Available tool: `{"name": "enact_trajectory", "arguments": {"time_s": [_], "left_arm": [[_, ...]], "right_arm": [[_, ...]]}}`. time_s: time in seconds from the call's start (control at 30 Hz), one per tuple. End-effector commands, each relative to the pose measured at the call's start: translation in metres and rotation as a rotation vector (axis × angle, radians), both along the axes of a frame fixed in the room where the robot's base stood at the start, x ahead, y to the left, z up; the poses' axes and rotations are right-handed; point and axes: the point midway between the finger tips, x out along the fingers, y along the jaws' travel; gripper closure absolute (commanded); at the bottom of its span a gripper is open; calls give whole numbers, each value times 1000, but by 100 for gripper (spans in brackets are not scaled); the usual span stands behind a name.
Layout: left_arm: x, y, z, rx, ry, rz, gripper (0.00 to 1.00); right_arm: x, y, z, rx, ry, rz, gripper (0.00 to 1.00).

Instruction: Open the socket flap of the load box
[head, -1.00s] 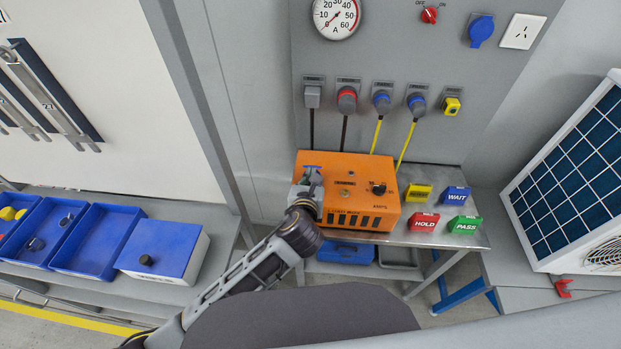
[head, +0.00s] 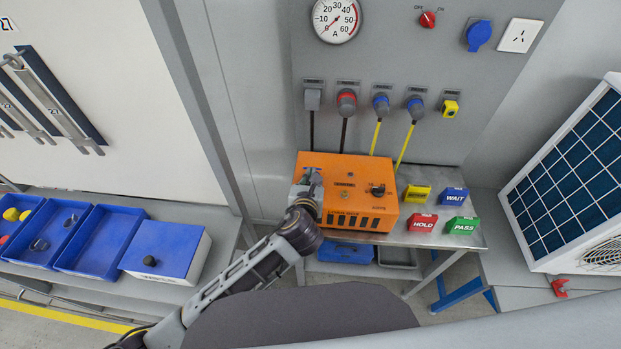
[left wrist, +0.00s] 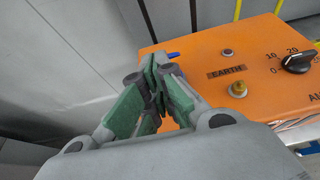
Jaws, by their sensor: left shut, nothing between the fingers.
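The load box is an orange case (head: 345,170) on the metal bench, with a black knob, a brass terminal and dark slots on its front. My left gripper (head: 308,175) is shut and empty over the left part of the box top. In the left wrist view its fingertips (left wrist: 156,72) are together beside the box's left edge. A small blue piece, probably the socket flap (left wrist: 173,55), shows just behind the fingers. The gripper hides most of it, so I cannot tell whether it is open or touched. My right gripper is not in view.
HOLD (head: 422,223), PASS (head: 463,226), WAIT (head: 450,196) and yellow (head: 416,191) blocks stand right of the box. Plugs with cables (head: 381,105) hang on the panel behind. Blue bins (head: 102,237) are at left. A large panelled unit (head: 575,180) stands at right.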

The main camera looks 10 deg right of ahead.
Motion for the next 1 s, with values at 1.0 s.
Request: {"name": "enact_trajectory", "arguments": {"time_s": [1.0], "left_arm": [[10, -2, 15, 57, 284, 1, 100]], "right_arm": [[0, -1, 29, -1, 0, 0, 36]]}}
